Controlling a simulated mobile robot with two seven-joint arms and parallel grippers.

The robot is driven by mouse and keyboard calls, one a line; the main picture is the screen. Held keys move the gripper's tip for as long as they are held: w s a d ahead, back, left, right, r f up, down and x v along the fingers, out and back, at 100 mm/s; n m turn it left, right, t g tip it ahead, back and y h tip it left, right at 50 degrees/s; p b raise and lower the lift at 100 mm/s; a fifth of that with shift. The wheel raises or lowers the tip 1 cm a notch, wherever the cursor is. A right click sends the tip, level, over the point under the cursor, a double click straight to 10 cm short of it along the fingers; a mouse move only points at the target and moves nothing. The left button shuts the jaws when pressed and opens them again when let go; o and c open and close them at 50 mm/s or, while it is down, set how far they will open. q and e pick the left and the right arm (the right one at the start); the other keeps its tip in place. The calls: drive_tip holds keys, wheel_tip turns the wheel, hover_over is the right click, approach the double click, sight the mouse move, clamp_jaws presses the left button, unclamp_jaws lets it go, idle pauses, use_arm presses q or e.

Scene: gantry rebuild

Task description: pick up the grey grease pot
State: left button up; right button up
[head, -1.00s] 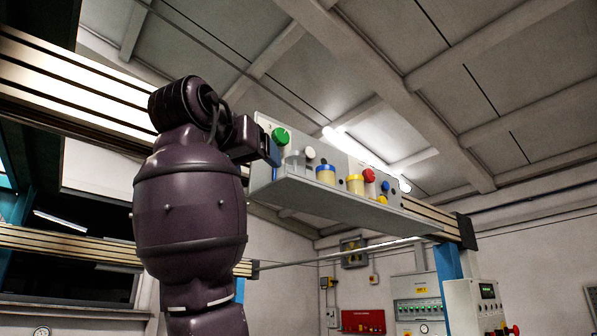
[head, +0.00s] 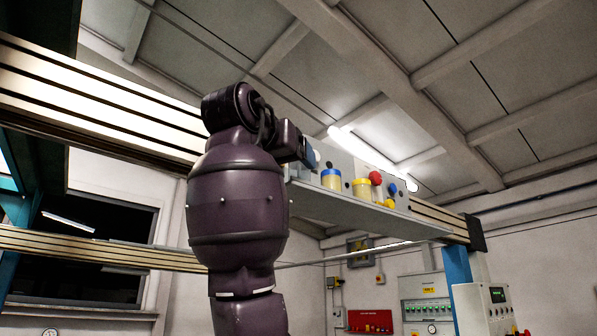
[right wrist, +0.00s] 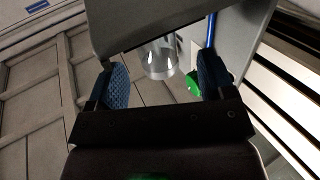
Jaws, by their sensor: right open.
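The grey grease pot (right wrist: 160,58) shows in the right wrist view as a clear, greyish round pot by the shelf (right wrist: 135,20). It lies ahead of and between the two blue fingers of my right gripper (right wrist: 164,78). The fingers are wide apart, with a gap to the pot on both sides. In the head view my right gripper (head: 308,155) is at the left end of the shelf (head: 355,212), and the arm hides the pot there. My left gripper is not in view.
A blue-banded pot (head: 331,179) and a yellow pot (head: 362,188) stand right of the gripper on the shelf. A red knob (head: 376,178) and a blue knob (head: 393,187) are behind. A green button (right wrist: 193,83) is near the right finger. A gantry beam (head: 95,105) runs behind the arm.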

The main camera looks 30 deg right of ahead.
sight(295, 165)
drive_tip(key=p+x, duration=0.1)
drive_tip(key=x, duration=0.3)
drive_tip(key=shift+d, duration=0.25)
drive_tip(key=shift+s+a+r, duration=0.1)
drive_tip(key=shift+a, duration=0.1)
drive_tip(key=shift+c, duration=1)
drive_tip(key=c, duration=0.9)
drive_tip(key=shift+o, duration=0.2)
